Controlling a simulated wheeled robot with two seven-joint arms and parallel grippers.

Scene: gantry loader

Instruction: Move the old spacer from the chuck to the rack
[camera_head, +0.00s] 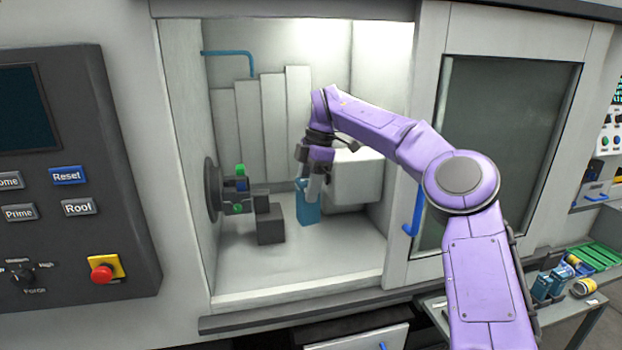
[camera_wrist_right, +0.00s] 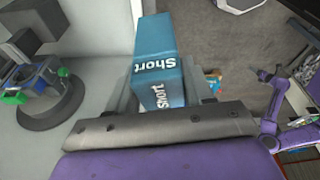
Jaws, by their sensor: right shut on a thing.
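My right gripper (camera_head: 314,188) is inside the machine, shut on a blue spacer (camera_head: 307,208) and holding it by its upper part. The right wrist view shows this spacer (camera_wrist_right: 157,48) between the fingers, with "Short" printed on two faces. The round grey chuck (camera_head: 212,190) is on the left wall, with green-tipped jaws, apart from the held spacer; it also shows in the right wrist view (camera_wrist_right: 55,105). A small purple arm, seemingly my left, shows at the right of the right wrist view; its gripper (camera_wrist_right: 266,76) is too small to read.
A dark stepped block (camera_head: 269,222) stands on the machine floor, between chuck and spacer. The door (camera_head: 510,140) is slid open to the right. Outside, a side table (camera_head: 440,308) carries blue blocks (camera_head: 545,287), a yellow-banded can (camera_head: 584,287) and a green ribbed tray (camera_head: 600,256).

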